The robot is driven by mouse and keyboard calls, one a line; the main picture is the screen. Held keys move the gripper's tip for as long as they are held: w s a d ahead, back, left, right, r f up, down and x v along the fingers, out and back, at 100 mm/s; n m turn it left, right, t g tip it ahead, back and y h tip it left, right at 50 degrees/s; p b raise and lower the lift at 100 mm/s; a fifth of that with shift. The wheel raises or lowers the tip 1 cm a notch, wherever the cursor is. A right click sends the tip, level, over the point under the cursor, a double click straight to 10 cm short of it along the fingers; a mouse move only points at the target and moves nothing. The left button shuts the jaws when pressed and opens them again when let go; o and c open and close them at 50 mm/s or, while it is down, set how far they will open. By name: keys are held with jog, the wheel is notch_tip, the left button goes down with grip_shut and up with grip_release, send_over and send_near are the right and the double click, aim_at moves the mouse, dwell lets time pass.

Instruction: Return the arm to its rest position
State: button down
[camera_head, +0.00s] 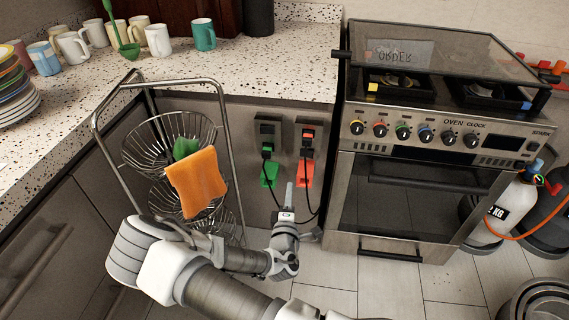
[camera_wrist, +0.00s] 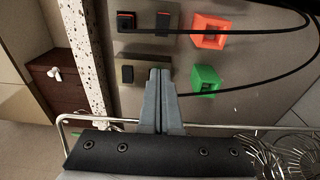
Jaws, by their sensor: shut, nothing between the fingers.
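My gripper (camera_head: 289,188) is in front of the cabinet panel, to the right of the wire basket rack. In the wrist view its two grey fingers (camera_wrist: 158,75) lie together with nothing between them. My arm reaches in from the bottom of the head view and bends up at the wrist. A green holder (camera_head: 269,174) and an orange-red holder (camera_head: 304,174) are on the panel close to the gripper; the green one (camera_wrist: 206,79) and the orange-red one (camera_wrist: 210,31) also show in the wrist view.
The basket rack (camera_head: 222,110) with an orange cloth (camera_head: 195,182) stands close left of my gripper. The oven (camera_head: 420,190) is to the right. Mugs and plates stand on the speckled counter (camera_head: 270,70). Gas cylinders (camera_head: 510,208) are at the far right. Black cables hang from the panel sockets.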

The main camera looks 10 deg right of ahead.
jog(key=s+a+r+m+g+y, duration=0.1)
jog(key=s+r+m+g+y, duration=0.1)
jog(key=s+r+m+g, duration=0.45)
jog(key=s+a+r+m+g+y, duration=0.1)
jog(key=s+r+m+g+y, duration=0.2)
jog(key=r+m, duration=0.7)
jog(key=s+d+r+g+h, duration=0.1)
jog(key=s+d+r, duration=0.3)
jog(key=s+r, duration=0.4)
jog(key=s+d+r+g+h, duration=0.1)
jog(key=s+d+r, duration=0.3)
jog(key=s+r, duration=0.45)
notch_tip(320, 180, up, 17)
jog(key=s+p, duration=0.1)
jog(key=p, duration=1.8)
jog(key=shift+s+a+n, duration=0.15)
jog(key=shift+s+n, duration=0.2)
jog(key=shift+s, duration=0.05)
